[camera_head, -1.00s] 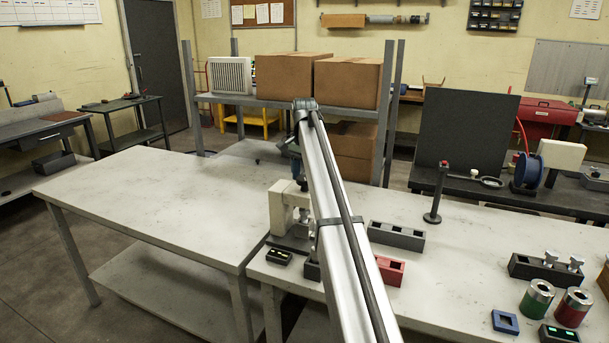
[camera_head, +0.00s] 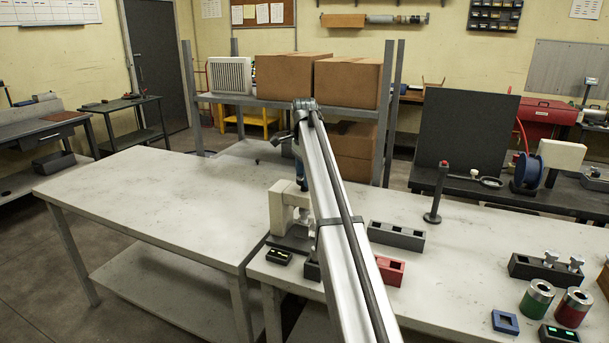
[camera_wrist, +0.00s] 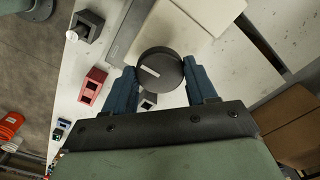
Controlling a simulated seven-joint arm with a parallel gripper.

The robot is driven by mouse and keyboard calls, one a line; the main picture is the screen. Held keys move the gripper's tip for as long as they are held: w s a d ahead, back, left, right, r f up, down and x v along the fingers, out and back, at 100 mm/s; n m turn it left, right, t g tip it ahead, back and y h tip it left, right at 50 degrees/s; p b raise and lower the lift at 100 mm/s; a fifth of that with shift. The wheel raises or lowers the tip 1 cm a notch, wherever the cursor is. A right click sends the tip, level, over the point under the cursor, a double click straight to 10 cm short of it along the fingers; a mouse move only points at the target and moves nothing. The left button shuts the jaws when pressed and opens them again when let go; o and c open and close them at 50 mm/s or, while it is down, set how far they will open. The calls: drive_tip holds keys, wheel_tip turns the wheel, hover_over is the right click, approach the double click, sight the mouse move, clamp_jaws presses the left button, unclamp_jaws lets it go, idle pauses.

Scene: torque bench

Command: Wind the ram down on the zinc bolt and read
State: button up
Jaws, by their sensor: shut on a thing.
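A cream press frame (camera_head: 279,208) on a dark base stands at the bench's left end, partly behind my arm. In the wrist view, a round black knob (camera_wrist: 162,76) with a white mark sits between the blue fingers of my gripper (camera_wrist: 164,82), which is shut on its sides. In the head view, only a bit of blue finger shows above the press; the rest of the gripper is hidden by the arm. I cannot make out the zinc bolt or the ram's lower end.
A grey slotted block (camera_head: 396,236), a red block (camera_head: 391,270) and a black post (camera_head: 437,192) stand right of the press. Farther right are a dark block with wing-headed bolts (camera_head: 546,268), a green cup (camera_head: 537,299) and a red cup (camera_head: 573,307). The left table (camera_head: 150,195) is clear.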

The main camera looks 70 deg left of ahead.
idle(0.3)
drive_tip(key=o, duration=1)
drive_tip(key=shift+o, duration=0.2)
drive_tip(key=shift+r, duration=0.1)
wheel_tip(320, 180, up, 14)
drive_tip(key=shift+f, duration=0.2)
